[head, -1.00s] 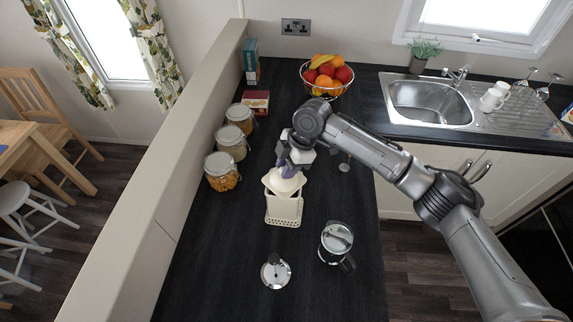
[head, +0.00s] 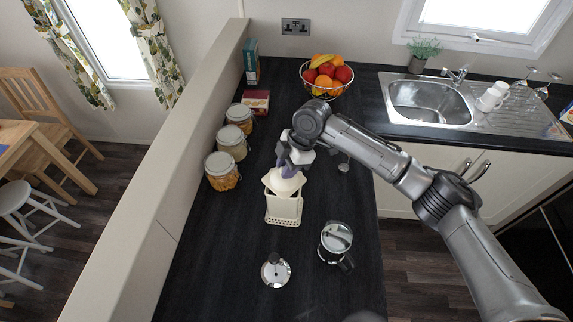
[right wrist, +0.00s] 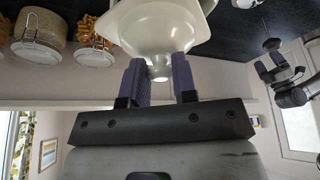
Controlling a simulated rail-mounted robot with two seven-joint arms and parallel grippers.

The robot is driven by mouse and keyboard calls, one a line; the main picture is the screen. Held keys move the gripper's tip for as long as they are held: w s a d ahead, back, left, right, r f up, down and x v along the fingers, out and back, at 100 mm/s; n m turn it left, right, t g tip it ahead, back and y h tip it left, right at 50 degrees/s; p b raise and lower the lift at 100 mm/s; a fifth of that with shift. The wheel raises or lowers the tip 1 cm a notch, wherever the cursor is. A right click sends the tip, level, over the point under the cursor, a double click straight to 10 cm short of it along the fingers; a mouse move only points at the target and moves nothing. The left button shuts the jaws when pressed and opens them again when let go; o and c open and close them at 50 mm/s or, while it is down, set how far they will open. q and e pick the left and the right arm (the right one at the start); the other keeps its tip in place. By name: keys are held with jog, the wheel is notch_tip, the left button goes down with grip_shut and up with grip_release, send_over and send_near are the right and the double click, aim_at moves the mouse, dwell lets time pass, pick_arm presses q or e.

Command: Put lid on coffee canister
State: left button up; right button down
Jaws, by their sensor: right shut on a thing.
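The cream coffee canister (head: 284,210) stands on the dark counter, with a band of small holes near its base. My right gripper (head: 286,168) is above it, shut on the cream lid (head: 284,184). The lid is at the canister's top and looks turned against it; I cannot tell whether it is seated. In the right wrist view, the purple fingers (right wrist: 160,82) close around the lid's knob (right wrist: 160,72), with the pale lid (right wrist: 155,35) beyond. My left gripper (right wrist: 271,72) shows in the right wrist view, its fingers apart and empty.
Several glass jars (head: 231,143) line the wall to the left. A French press (head: 335,240) and a metal plunger lid (head: 275,271) stand nearer me. A fruit bowl (head: 327,80) is at the back.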

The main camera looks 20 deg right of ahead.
pick_arm(q)
jog(key=shift+d+f, duration=0.15)
pick_arm(e)
jog(key=shift+f, duration=0.55)
jog(key=c, duration=1.2)
grip_release()
pick_arm(q)
jog(key=shift+a, duration=0.2)
pick_arm(e)
jog(key=shift+r, duration=0.1)
pick_arm(q)
jog(key=shift+r, duration=0.25)
pick_arm(e)
jog(key=shift+r, duration=0.15)
jog(key=p+v, duration=0.4)
jog(key=v, duration=0.1)
pick_arm(q)
notch_tip(320, 180, up, 8)
jog(key=p, duration=0.4)
pick_arm(e)
jog(key=v, duration=0.5)
jog(key=shift+d+r, duration=0.2)
jog(key=shift+r, duration=0.05)
